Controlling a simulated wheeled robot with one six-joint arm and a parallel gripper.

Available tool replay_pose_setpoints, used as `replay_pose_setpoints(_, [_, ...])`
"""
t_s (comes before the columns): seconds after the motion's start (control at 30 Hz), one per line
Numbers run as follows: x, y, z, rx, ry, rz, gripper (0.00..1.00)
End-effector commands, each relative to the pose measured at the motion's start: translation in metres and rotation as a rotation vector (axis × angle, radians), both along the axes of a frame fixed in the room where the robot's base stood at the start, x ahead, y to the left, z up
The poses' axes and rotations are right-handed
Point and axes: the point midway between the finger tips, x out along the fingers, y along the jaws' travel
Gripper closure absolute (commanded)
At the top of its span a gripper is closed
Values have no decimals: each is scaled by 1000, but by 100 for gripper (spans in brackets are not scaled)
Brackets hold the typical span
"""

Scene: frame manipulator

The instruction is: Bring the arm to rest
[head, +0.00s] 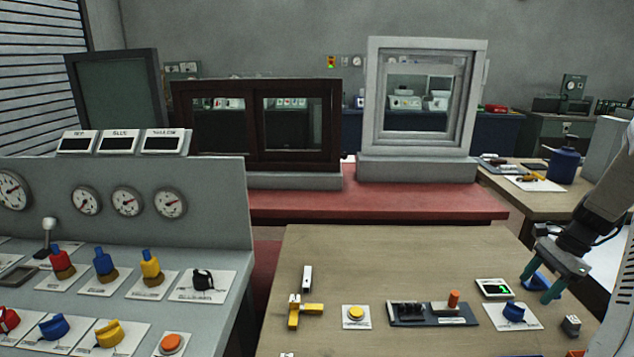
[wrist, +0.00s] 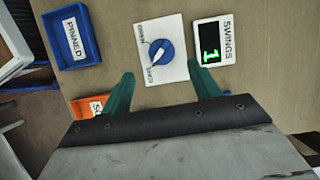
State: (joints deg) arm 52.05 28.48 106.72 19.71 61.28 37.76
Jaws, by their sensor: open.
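My gripper (head: 538,288) is at the right of the head view, at the end of my arm, over the right part of the wooden table (head: 345,257). Its two green fingers stand apart with nothing between them. In the wrist view my gripper (wrist: 163,85) points toward a blue knob (wrist: 161,53) on a white plate. That blue knob (head: 514,312) also shows in the head view, a little left of the fingers. A small display labelled SWINGS (wrist: 211,43) reads a green 1 in the wrist view and lies right of the knob.
A blue tray marked PINNED (wrist: 71,36) and an orange tray (wrist: 88,106) lie left in the wrist view. A slider block (head: 433,313), yellow button (head: 355,313) and yellow-handled piece (head: 303,311) are on the table. A grey console (head: 215,215) stands left. Two framed windows stand behind.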

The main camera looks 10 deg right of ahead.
Motion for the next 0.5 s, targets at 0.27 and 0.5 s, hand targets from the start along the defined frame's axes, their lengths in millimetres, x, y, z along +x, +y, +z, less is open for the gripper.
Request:
replay_pose_setpoints(0.27, [-36, 52, 15, 21, -12, 320, 38])
replay_pose_setpoints(0.5, [-53, 138, 74, -37, -51, 683, 38])
